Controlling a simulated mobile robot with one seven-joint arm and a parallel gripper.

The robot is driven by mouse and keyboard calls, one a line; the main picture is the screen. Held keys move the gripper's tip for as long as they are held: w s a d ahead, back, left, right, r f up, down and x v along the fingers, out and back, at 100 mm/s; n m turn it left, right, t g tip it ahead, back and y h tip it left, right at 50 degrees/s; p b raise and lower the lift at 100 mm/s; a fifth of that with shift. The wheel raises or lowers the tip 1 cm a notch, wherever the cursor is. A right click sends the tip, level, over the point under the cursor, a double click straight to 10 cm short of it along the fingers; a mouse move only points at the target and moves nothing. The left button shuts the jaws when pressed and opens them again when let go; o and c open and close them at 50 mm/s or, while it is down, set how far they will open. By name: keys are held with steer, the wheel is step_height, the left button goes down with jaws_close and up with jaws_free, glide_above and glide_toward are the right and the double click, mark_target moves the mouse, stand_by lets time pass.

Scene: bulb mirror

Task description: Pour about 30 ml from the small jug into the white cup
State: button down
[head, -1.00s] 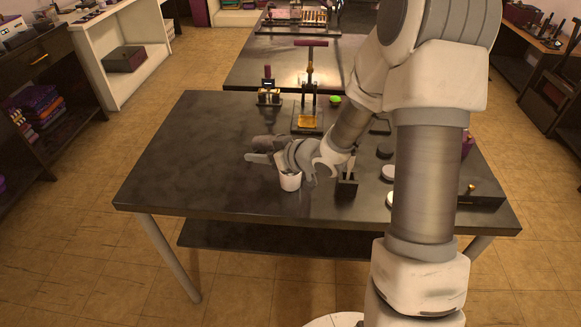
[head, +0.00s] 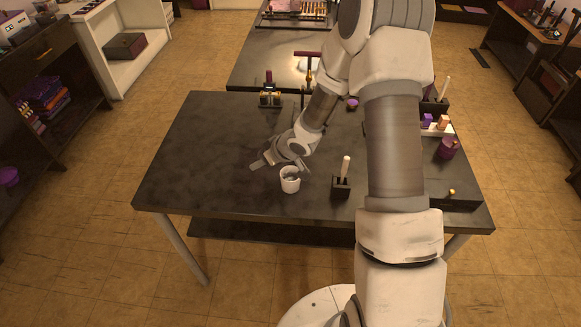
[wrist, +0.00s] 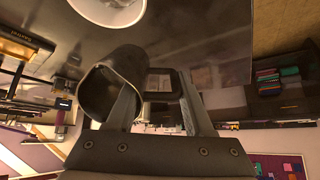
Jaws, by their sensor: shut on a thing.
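The small jug (wrist: 122,80) is a dark metal cylinder in the wrist view, with its open mouth turned towards the camera. Its squarish handle lies between the fingers of my gripper (wrist: 155,82), which is shut on it. The white cup (head: 290,184) stands upright on the dark table, just right of and nearer than my gripper (head: 264,163) in the head view. Part of the cup's rim (wrist: 108,14) shows at the top of the wrist view, close to the jug. In the head view the jug is hard to make out, and I cannot tell whether liquid is flowing.
A dark holder (head: 341,187) with a white-handled tool stands right of the cup. A purple container (head: 447,149) and a dark tray (head: 452,202) are at the table's right. A small black-and-gold stand (head: 270,98) is at the back. The table's left side is clear.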

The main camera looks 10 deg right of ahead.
steer(key=shift+r+p, duration=0.25)
steer(key=shift+p, duration=0.15)
steer(key=shift+w+a+f+g+h+p, duration=0.25)
steer(key=shift+f+g+p, duration=0.2)
steer(key=shift+p, duration=0.5)
steer(key=shift+w+a+f+g+h+p, duration=0.15)
steer(key=shift+f+g+h+p, duration=0.25)
steer(key=shift+p, duration=0.55)
steer(key=shift+f, duration=0.1)
steer(key=shift+w+p, duration=0.1)
steer(key=shift+p, duration=0.7)
